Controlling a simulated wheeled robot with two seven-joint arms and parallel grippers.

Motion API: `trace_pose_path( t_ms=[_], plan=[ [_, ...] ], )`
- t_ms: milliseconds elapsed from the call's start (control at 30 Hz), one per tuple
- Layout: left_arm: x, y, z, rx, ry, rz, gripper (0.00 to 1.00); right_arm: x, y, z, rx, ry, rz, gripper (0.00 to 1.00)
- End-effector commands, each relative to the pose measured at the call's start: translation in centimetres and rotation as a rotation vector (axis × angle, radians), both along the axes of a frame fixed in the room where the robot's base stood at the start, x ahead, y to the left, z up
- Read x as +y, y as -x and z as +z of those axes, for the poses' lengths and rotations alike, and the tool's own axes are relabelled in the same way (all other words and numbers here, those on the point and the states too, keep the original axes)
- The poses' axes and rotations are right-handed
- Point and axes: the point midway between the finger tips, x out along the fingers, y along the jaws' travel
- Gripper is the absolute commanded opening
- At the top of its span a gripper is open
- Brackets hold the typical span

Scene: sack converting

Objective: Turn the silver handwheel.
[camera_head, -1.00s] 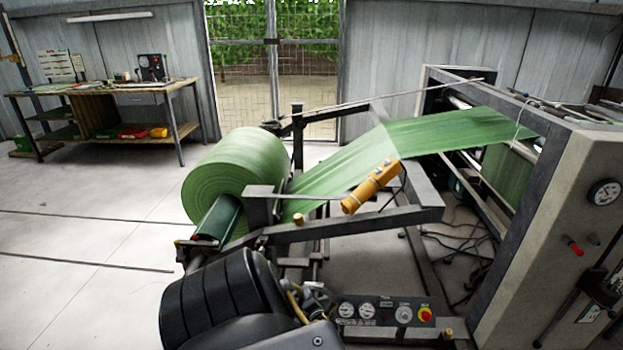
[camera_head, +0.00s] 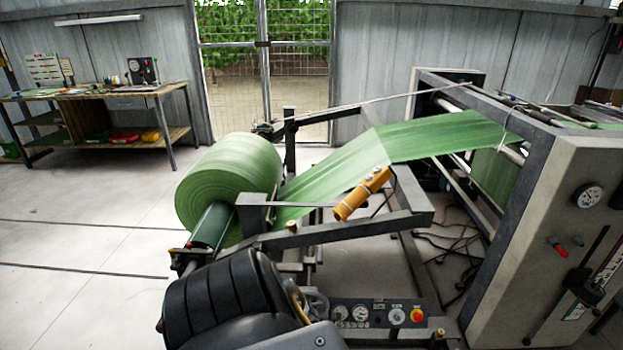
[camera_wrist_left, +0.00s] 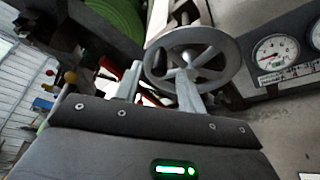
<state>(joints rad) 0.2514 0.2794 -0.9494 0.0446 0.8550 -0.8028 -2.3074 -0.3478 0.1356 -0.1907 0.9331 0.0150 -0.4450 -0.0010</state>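The silver handwheel (camera_wrist_left: 192,58) shows in the left wrist view, a spoked metal ring with a hub. In the head view only part of the handwheel (camera_head: 318,304) shows, beside the control panel and behind my left arm. My left gripper (camera_wrist_left: 158,78) has its two fingers apart, close to the wheel. One finger overlaps the wheel's lower middle in the picture, the other is left of the rim. I cannot tell whether either touches it. In the head view my arm mostly hides this gripper. My right gripper is in neither view.
A control panel (camera_head: 378,315) with dials and a red button stands right of the wheel. A green roll (camera_head: 228,182) feeds a green web (camera_head: 400,143) into the grey machine frame (camera_head: 535,215). A yellow pendant (camera_head: 362,193) lies over the frame. Floor at left is clear.

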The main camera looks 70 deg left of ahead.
Motion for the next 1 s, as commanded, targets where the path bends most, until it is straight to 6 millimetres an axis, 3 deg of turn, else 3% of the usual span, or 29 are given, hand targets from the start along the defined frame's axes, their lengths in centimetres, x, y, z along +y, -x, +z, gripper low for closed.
trace_pose_path(
  t_ms=[300,1000],
  plan=[
    [-2.0,1.1,0.6,-0.001,0.000,0.016,0.40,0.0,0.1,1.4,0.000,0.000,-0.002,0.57],
    [-2.1,1.1,0.5,-0.003,0.000,0.016,0.40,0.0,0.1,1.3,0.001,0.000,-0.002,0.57]
  ],
)
